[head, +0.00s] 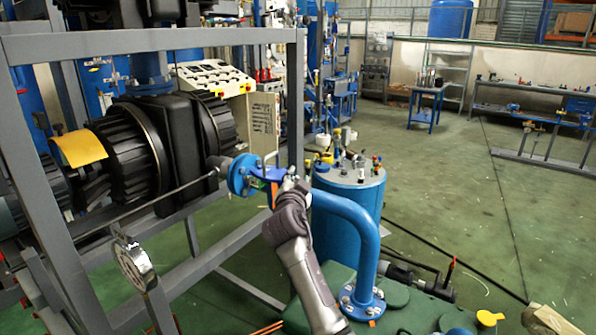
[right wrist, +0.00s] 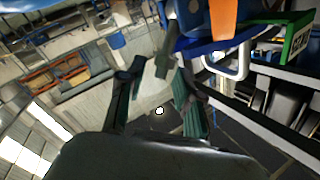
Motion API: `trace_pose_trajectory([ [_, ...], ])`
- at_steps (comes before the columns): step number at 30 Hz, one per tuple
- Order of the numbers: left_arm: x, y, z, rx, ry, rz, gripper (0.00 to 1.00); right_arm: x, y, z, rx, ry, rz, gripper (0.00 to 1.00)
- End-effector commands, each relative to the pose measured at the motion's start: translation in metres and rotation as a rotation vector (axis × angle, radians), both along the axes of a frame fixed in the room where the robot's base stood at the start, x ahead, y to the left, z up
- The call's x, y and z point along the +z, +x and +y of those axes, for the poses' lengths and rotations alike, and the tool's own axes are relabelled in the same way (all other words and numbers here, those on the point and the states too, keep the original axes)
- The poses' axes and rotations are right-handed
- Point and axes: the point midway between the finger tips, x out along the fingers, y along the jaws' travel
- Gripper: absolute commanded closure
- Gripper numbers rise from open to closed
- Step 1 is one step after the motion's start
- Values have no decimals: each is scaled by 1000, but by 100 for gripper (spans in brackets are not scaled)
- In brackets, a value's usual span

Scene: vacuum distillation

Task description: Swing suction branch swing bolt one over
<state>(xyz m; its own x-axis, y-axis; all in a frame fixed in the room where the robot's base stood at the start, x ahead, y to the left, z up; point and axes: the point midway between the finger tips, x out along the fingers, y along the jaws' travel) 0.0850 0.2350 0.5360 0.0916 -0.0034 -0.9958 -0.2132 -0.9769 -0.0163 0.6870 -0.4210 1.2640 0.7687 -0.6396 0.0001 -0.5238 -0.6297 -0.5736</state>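The suction branch is a blue bent pipe (head: 366,240) rising from a bolted foot flange. Its upper end runs left behind my right arm to a blue round flange (head: 240,176) on the dark machine. A pale metal loop (head: 270,158) stands at the joint; a white loop (right wrist: 232,66) shows right of the fingers in the right wrist view. I cannot tell which part is swing bolt one. My right gripper (head: 285,184) is at the joint, partly hiding it. In the right wrist view its fingers (right wrist: 158,72) are apart, with nothing clearly held. My left gripper is not in view.
A grey frame (head: 299,110) surrounds the dark machine on the left, with a dial gauge (head: 134,264) at its lower front. A blue drum (head: 352,195) stands just behind the pipe. An orange strip (right wrist: 230,18) hangs near the joint.

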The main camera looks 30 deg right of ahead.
Motion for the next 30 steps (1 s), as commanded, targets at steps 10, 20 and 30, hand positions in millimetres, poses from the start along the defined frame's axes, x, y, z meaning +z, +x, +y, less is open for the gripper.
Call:
trace_pose_trajectory([
  [10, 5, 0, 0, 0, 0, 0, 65, -1, 10, -8, 0, 0, 0, 65],
  [20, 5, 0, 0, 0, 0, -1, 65, -1, 10, -8, 1, 1, 1, 100],
  [30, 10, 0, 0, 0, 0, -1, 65, 2, 11, -7, 1, -12, 31, 100],
])
